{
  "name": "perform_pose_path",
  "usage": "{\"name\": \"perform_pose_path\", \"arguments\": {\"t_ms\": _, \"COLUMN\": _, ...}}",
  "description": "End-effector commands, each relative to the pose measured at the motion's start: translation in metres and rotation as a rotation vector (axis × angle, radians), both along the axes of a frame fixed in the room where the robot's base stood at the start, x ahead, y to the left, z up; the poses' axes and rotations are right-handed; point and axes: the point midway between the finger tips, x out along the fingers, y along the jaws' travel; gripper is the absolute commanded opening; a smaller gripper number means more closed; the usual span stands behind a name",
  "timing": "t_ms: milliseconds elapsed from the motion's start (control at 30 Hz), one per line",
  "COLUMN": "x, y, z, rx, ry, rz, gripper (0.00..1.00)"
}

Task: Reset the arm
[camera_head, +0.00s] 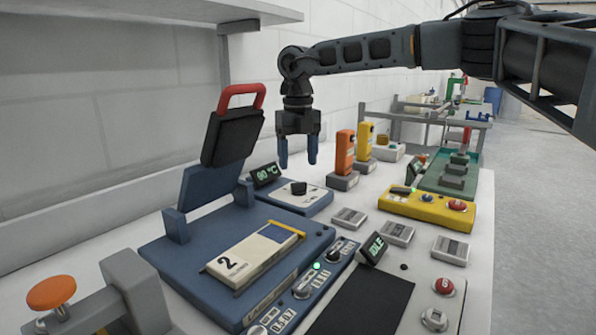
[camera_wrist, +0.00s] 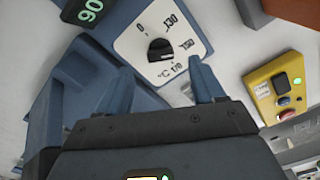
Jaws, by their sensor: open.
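My gripper (camera_head: 298,152) hangs from my arm, pointing down, open and with nothing between its two blue fingers. It is above the temperature dial box (camera_head: 310,199), which has a black knob and a display reading 90 °C. In the wrist view my gripper's fingers (camera_wrist: 168,88) point toward the dial's black knob (camera_wrist: 160,49), with a visible gap to it. My arm reaches in from the upper right.
A blue press (camera_head: 190,258) with a raised red-handled lid holds a cartridge marked 2 (camera_head: 238,262). Orange (camera_head: 345,155) and yellow (camera_head: 364,142) upright units stand right of my gripper. A yellow control box (camera_head: 425,207) lies farther right. A shelf (camera_head: 170,14) overhangs upper left.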

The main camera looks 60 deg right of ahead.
Motion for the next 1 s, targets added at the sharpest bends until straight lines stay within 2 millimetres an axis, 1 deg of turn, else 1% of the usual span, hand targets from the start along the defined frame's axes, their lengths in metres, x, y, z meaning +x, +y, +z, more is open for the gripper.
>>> {"name": "perform_pose_path", "arguments": {"t_ms": 33, "x": 0.0, "y": 0.0, "z": 0.007, "rx": -0.001, "ry": 0.0, "rz": -0.001, "gripper": 0.68}}
{"name": "perform_pose_path", "arguments": {"t_ms": 100, "x": 0.0, "y": 0.0, "z": 0.014, "rx": -0.001, "ry": 0.0, "rz": -0.001, "gripper": 0.68}}
{"name": "perform_pose_path", "arguments": {"t_ms": 200, "x": 0.0, "y": 0.0, "z": 0.02, "rx": -0.001, "ry": 0.001, "rz": -0.001, "gripper": 0.68}}
{"name": "perform_pose_path", "arguments": {"t_ms": 867, "x": 0.0, "y": 0.0, "z": 0.023, "rx": 0.0, "ry": 0.0, "rz": 0.0, "gripper": 0.68}}
{"name": "perform_pose_path", "arguments": {"t_ms": 967, "x": 0.0, "y": 0.0, "z": 0.036, "rx": 0.0, "ry": 0.0, "rz": 0.0, "gripper": 0.68}}
{"name": "perform_pose_path", "arguments": {"t_ms": 1000, "x": 0.0, "y": 0.0, "z": 0.044, "rx": 0.0, "ry": 0.0, "rz": 0.0, "gripper": 0.68}}
